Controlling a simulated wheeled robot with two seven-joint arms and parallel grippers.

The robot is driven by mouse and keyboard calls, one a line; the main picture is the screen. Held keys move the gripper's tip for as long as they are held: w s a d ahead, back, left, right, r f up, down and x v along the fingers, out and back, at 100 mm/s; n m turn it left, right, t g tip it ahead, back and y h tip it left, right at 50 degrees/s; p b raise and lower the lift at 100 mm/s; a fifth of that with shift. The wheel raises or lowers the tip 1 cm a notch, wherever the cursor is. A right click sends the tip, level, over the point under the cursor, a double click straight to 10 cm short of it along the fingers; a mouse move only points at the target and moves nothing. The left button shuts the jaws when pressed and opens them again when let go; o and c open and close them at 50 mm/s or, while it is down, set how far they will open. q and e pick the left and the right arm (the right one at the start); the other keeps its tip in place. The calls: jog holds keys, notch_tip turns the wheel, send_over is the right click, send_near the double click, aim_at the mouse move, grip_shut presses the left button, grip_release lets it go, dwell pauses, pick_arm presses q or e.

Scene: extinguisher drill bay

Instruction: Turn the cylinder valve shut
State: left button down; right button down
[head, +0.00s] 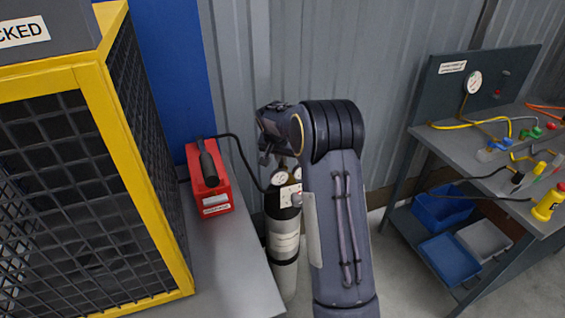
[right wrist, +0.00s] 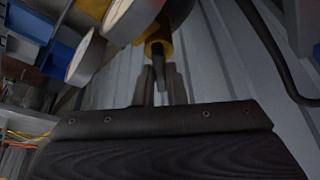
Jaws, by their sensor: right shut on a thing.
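The gas cylinder (head: 285,240), white with a black upper part, stands upright between the grey bench and my right arm. Round gauges (head: 280,177) sit at its top; two also show large in the right wrist view (right wrist: 86,58). The valve is mostly hidden in the head view. In the right wrist view a brass-coloured fitting (right wrist: 158,45) with a dark stem (right wrist: 159,72) shows at the fingers. My right gripper (right wrist: 160,86) is shut on this dark valve part; its fingertips are hard to make out in the head view. My left gripper is not in view.
A red box (head: 209,185) with a black hose to the cylinder stands on the grey bench (head: 225,270). A yellow-framed mesh cage (head: 95,85) fills the left. A corrugated wall is behind. At right a workbench (head: 470,135) carries hoses, with blue bins (head: 450,262) below.

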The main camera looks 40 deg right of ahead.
jog(key=shift+w+m+g, duration=0.1)
jog(key=shift+m+g, duration=0.2)
jog(key=shift+m, duration=0.6)
jog(key=m+g, duration=0.1)
jog(key=m, duration=0.1)
jog(key=shift+w+a+m+h, duration=0.1)
jog(key=shift+m+h, duration=0.3)
jog(key=m+g, duration=0.1)
jog(key=m, duration=0.1)
jog(key=shift+w+m+p, duration=0.1)
jog(key=shift+m+p, duration=0.2)
jog(key=shift+p, duration=0.1)
jog(key=shift+w+m+g+p, duration=0.1)
jog(key=shift+m+g+p, duration=0.5)
jog(key=shift+m, duration=0.9)
jog(key=c, duration=1.5)
grip_release()
